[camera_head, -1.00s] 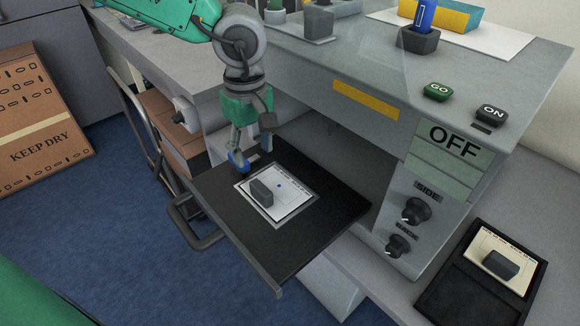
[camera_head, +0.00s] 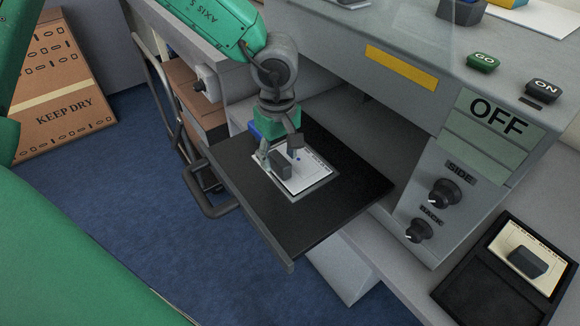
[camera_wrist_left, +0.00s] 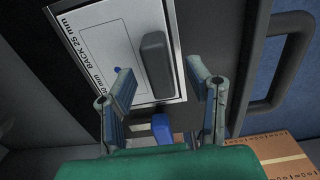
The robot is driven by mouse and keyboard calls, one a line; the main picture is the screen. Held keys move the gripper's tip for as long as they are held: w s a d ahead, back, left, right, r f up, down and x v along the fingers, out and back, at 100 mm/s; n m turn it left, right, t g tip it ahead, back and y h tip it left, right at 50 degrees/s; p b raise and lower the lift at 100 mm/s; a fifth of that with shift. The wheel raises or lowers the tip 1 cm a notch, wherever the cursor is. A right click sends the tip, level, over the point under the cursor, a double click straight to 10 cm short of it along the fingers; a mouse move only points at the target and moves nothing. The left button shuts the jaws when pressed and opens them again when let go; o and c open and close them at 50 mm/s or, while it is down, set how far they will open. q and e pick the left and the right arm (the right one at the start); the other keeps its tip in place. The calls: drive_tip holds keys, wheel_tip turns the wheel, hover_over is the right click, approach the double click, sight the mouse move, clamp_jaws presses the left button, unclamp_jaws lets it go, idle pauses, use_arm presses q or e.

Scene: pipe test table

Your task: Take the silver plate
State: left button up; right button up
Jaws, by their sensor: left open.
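The silver plate (camera_head: 309,178) lies on the black drawer tray (camera_head: 345,190). It has a thin silver rim, a white printed face and a dark grey upright block (camera_head: 281,166). My left gripper (camera_head: 279,154) is over the block, pointing down and open. In the left wrist view the block (camera_wrist_left: 156,66) stands between the two spread fingers (camera_wrist_left: 158,78), with a gap on each side. The plate's printed face (camera_wrist_left: 95,45) shows there beside the left finger. In the head view the gripper hides part of the plate's far left corner. My right gripper is not in view.
A grey housing with an OFF panel (camera_head: 497,115) and knobs stands to the right. A black holder (camera_head: 475,286) with a similar cream plate (camera_head: 534,256) is at the lower right. A cardboard box (camera_head: 62,90) stands at the far left.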

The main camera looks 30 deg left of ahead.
use_arm(q)
wheel_tip(320, 180, down, 2)
drive_tip(key=shift+f, duration=0.1)
clamp_jaws()
